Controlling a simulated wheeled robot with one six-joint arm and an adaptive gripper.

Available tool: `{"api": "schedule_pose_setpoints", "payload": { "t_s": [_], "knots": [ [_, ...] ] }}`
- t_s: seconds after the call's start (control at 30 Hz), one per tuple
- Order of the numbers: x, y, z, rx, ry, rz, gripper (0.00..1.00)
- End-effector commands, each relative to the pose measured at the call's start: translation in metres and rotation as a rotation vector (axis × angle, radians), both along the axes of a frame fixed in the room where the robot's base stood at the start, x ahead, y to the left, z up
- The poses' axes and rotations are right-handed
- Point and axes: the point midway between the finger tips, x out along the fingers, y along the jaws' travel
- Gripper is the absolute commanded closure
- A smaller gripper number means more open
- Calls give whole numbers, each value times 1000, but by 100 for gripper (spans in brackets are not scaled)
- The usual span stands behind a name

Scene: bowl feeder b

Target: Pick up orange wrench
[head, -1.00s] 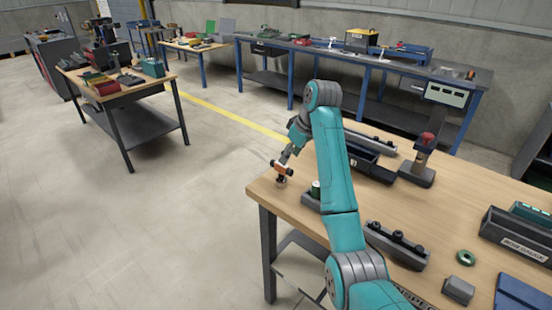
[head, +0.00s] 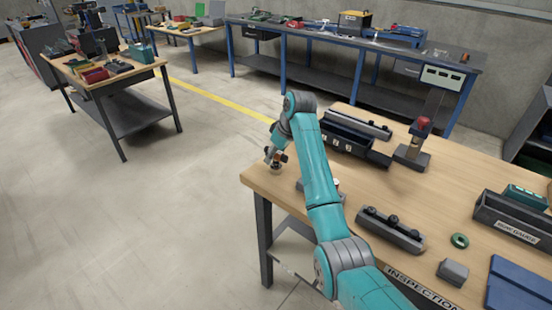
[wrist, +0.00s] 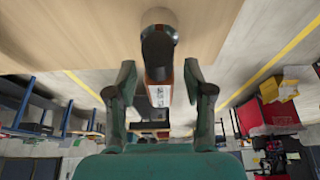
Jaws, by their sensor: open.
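My gripper (wrist: 160,80) is open. Its two green fingers stand on either side of an object that seems to be the orange wrench (wrist: 160,97), with a gap showing on both sides. In the wrist view the wrench has a thick black round end, an orange body and a white label. In the head view my gripper (head: 272,154) is at the near-left corner of the wooden table (head: 262,176). There the wrench is small and mostly hidden by the gripper. I cannot tell its exact pose or whether a finger touches it.
A dark open bin (head: 345,142) lies behind my arm. A dark block with knobs (head: 391,228) lies in front of it. A red-topped upright tool (head: 417,140), a green ring (head: 460,240) and a grey block (head: 453,271) are to the right. Open floor lies left of the table.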

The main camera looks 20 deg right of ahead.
Motion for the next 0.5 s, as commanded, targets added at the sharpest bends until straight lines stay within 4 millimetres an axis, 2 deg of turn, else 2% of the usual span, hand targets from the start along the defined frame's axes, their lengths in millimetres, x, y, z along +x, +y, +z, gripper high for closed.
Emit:
{"api": "schedule_pose_setpoints", "payload": {
  "t_s": [0.13,0.37,0.5],
  "knots": [
    [3,3,-9,0,0,0,48],
    [3,3,-10,1,-1,0,48],
    [3,3,-10,1,-1,0,83]
  ]
}}
